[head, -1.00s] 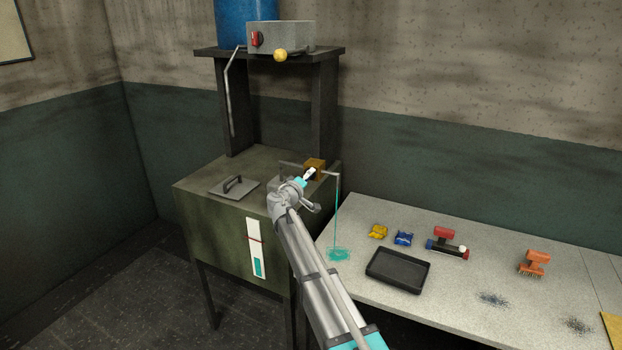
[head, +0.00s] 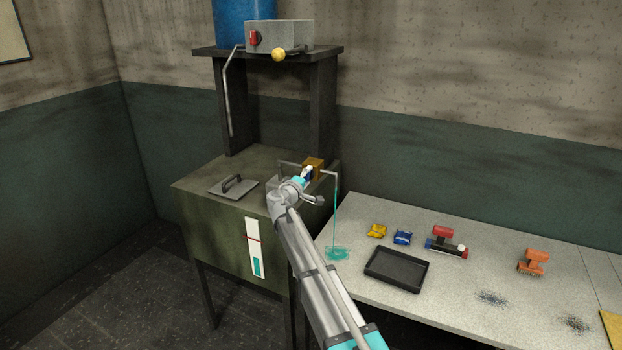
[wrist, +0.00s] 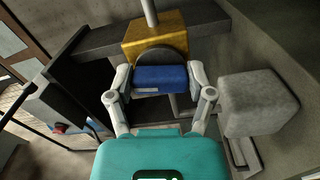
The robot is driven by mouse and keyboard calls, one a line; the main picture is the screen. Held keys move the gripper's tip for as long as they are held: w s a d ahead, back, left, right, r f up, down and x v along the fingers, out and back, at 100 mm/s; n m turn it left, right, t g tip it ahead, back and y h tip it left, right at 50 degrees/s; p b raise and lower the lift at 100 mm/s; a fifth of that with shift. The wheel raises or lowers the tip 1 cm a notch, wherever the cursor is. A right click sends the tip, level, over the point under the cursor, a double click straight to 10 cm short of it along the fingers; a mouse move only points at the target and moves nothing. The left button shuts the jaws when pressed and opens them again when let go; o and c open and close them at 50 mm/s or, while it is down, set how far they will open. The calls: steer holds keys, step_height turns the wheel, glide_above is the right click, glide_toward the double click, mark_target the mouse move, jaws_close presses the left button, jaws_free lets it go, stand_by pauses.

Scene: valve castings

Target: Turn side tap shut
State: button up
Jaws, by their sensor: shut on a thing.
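The side tap has a brass-coloured block (head: 316,164) on a pipe beside the green tank (head: 225,210). Its blue handle (wrist: 160,78) shows in the wrist view, in front of a dark round disc on the brass block. My gripper (wrist: 158,82) is shut on the blue handle, one finger on each side. In the head view my gripper (head: 306,174) is at the tap and hides part of it. A thin teal stream (head: 335,215) still runs from the spout pipe down to a teal puddle (head: 337,253) on the bench.
A grey box with a yellow-knobbed lever (head: 279,54) sits on the shelf above. A lid (head: 234,187) lies on the tank.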

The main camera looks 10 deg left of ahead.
steer(key=shift+a+n, duration=0.3)
steer(key=shift+n, duration=0.8)
steer(key=shift+s, duration=0.1)
steer(key=o, duration=1.1)
steer(key=shift+a, duration=0.1)
steer(key=shift+d, duration=0.2)
steer(key=shift+s, duration=0.1)
steer(key=v, duration=1.2)
